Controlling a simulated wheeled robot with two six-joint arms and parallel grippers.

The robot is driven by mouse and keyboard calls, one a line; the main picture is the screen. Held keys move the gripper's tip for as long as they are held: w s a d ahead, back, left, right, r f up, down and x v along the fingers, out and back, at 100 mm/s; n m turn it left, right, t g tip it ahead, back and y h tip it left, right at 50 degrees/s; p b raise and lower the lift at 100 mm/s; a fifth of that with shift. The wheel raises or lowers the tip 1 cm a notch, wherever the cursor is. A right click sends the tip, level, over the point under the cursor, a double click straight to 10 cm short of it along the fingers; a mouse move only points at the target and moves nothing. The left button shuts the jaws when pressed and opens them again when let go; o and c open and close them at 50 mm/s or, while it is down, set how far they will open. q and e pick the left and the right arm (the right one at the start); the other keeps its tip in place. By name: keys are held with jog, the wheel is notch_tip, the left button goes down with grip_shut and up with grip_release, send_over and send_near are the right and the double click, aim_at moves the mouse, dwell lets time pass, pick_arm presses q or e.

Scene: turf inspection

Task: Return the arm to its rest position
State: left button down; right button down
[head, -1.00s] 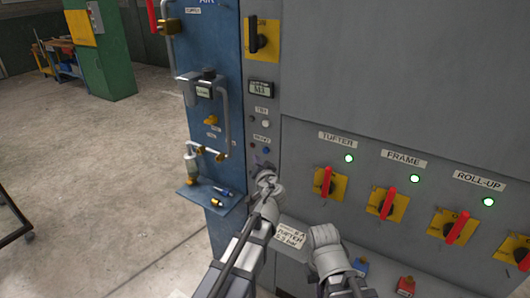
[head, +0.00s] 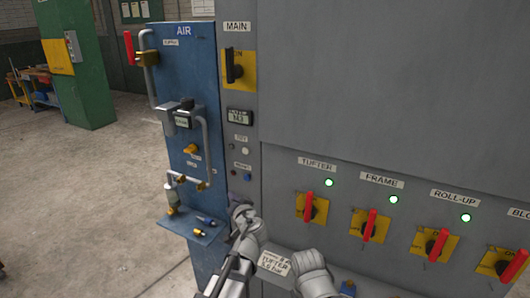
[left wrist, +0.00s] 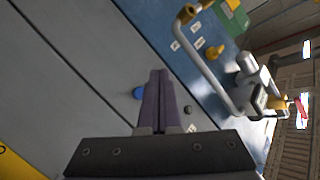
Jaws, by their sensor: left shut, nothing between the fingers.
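My left gripper (head: 241,211) is in front of the narrow grey control strip, just below a small blue button (head: 247,178). In the left wrist view its two dark fingers (left wrist: 162,100) are together with nothing between them. There the blue button (left wrist: 138,93) shows just left of the fingers and a small dark button (left wrist: 187,109) to their right. I cannot tell the exact gap to the panel. A second grey arm link (head: 312,275) of mine shows at the bottom; no right gripper can be made out.
The blue air panel (head: 190,85) with pipes and a small shelf (head: 190,229) stands left of my gripper. Red-handled switches (head: 311,207) under lit green lamps (head: 328,183) line the grey cabinet to the right. A black-handled main switch (head: 234,67) is above. Open floor lies left.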

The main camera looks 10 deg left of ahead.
pick_arm(q)
jog(key=s+d+f+g+h+p, duration=0.2)
jog(key=s+d+f+g, duration=0.1)
jog(key=s, duration=0.6)
jog(key=s+d+f+m+g+h+p, duration=0.1)
jog(key=s+d+f+g+h+p, duration=0.1)
jog(key=s+d+g, duration=0.4)
jog(key=s+d+f+m+g+h+p, duration=0.1)
jog(key=s+d+f+g, duration=0.3)
jog(key=s, duration=0.9)
jog(key=shift+d+f+g+h+p, duration=0.25)
jog(key=shift+f+g+h+p, duration=0.25)
jog(key=shift+p, duration=0.3)
jog(key=shift+r, duration=0.1)
